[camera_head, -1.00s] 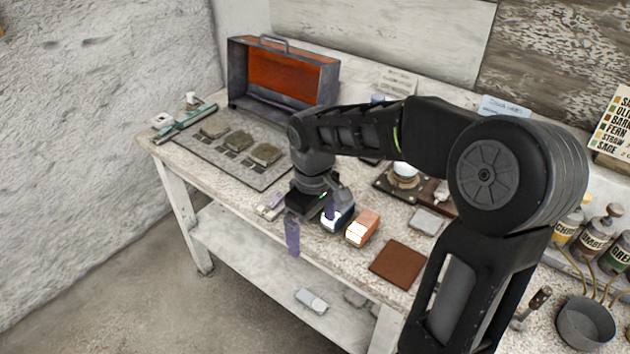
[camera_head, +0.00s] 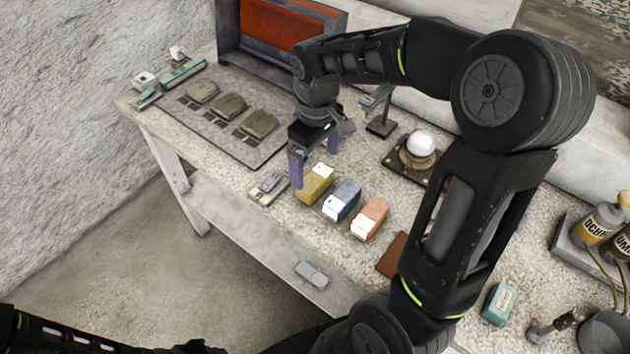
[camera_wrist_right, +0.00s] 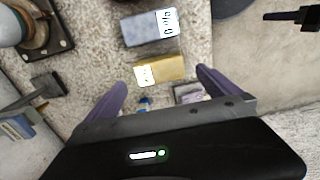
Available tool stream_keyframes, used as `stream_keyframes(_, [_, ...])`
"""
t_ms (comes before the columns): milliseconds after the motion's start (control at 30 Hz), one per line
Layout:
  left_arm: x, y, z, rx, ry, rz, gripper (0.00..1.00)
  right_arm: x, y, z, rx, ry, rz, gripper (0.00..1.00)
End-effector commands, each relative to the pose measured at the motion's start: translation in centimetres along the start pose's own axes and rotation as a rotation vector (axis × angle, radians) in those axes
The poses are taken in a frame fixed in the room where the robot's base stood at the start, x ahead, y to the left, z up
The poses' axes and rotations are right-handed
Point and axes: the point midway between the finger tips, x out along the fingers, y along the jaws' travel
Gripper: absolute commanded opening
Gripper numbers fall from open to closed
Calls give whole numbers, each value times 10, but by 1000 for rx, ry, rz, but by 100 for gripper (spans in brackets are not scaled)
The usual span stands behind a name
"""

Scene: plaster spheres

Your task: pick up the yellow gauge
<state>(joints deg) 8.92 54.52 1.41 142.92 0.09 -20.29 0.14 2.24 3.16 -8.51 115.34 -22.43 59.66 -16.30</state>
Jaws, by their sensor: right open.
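The yellow gauge (camera_head: 314,190) is a small block with a white label, on the speckled bench top at the left end of a row of coloured blocks. It also shows in the right wrist view (camera_wrist_right: 165,69), just beyond the fingertips. My right gripper (camera_head: 315,158) is open, with purple fingers, and nothing is between them. In the head view it appears just behind the yellow gauge; its exact height is hard to tell. In the right wrist view the open fingers (camera_wrist_right: 162,82) point toward the gauge, apart from it. My left gripper is out of view.
A blue block (camera_head: 342,201) and an orange block (camera_head: 369,219) stand just right of the gauge. A small grey-purple item (camera_head: 269,188) lies to its left. A stand (camera_head: 380,127) and a white sphere on a base (camera_head: 421,146) are behind. The bench's front edge is close.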

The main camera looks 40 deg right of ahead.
Motion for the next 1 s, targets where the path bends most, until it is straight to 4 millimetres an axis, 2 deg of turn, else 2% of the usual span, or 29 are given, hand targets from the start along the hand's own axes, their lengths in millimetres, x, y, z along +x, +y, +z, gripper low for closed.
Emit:
stream_keyframes(167, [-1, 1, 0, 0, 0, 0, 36, 16, 0, 0, -1, -1, -1, 100])
stream_keyframes(533, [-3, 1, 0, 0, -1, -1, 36, 22, 0, 0, -1, -2, -1, 100])
stream_keyframes(800, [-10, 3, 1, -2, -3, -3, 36, 59, 1, -3, 0, -4, -1, 100])
stream_keyframes(1000, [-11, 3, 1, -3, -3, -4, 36, 70, 1, -4, 0, 0, 0, 100])
